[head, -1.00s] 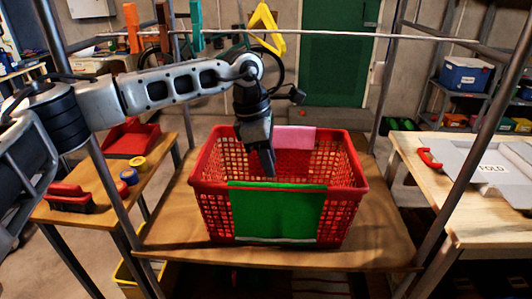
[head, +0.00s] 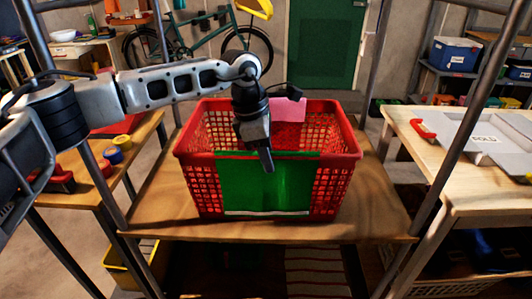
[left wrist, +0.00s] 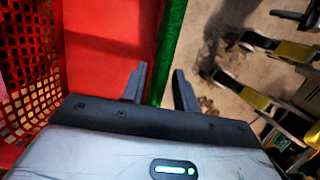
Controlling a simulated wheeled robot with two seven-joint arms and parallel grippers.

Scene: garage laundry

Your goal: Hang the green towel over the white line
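The green towel (head: 265,190) hangs over the front rim of the red basket (head: 335,172), which stands on a wooden shelf. My left gripper (head: 267,163) points down at the towel's top edge, near the middle of the front rim. In the left wrist view, my left gripper (left wrist: 160,88) is open, with one finger on each side of the green towel (left wrist: 168,55) seen edge-on. The fingers look apart from the cloth. The white line is outside the current views. My right gripper is not in view.
A pink cloth (head: 289,110) hangs on the basket's back rim. Metal posts rise at both sides of the shelf (head: 160,205). A wooden table (head: 440,165) with a grey folding board (head: 485,138) is at right. A side bench with tape rolls (head: 114,155) is at left.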

